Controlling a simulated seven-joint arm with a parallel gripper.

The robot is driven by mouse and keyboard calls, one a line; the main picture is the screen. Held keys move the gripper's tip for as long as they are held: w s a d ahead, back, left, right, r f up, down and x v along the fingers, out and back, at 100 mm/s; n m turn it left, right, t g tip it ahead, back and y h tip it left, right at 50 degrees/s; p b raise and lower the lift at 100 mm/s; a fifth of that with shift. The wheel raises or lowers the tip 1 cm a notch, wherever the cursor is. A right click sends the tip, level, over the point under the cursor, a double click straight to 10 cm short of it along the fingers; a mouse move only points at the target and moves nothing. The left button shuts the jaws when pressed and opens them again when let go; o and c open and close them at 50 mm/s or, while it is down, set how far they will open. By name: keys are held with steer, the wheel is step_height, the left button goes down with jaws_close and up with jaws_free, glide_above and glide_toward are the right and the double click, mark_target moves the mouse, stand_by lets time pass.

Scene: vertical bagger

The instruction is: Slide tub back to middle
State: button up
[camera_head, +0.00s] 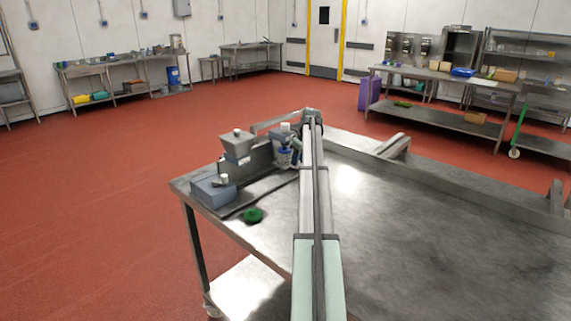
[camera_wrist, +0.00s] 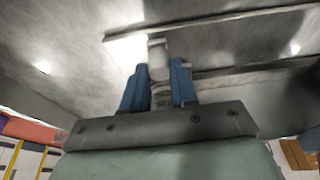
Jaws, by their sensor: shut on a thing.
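My gripper (camera_wrist: 158,78) has two blue fingers closed on the sides of a pale grey piece (camera_wrist: 158,56) in the wrist view. Only part of this piece shows, so I cannot tell whether it is the tub. In the head view my gripper (camera_head: 295,157) is at the far left part of the steel table, beside a white and blue item (camera_head: 284,152); the contact there is too small to make out. A grey hopper-topped unit (camera_head: 237,146) stands just left of it. A low grey-blue box (camera_head: 212,190) sits at the table's left corner.
A small green round item (camera_head: 253,215) lies near the table's left edge. The steel table (camera_head: 420,240) is bare to the right of my arm. A raised rail (camera_head: 480,199) runs along its far side, with a short metal piece (camera_head: 393,145) near it.

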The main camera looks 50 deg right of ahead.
steer(key=c, duration=0.3)
steer(key=shift+c, duration=0.2)
steer(key=shift+a, duration=0.2)
jaws_close()
steer(key=shift+a, duration=2.4)
steer(key=shift+a, duration=2.5)
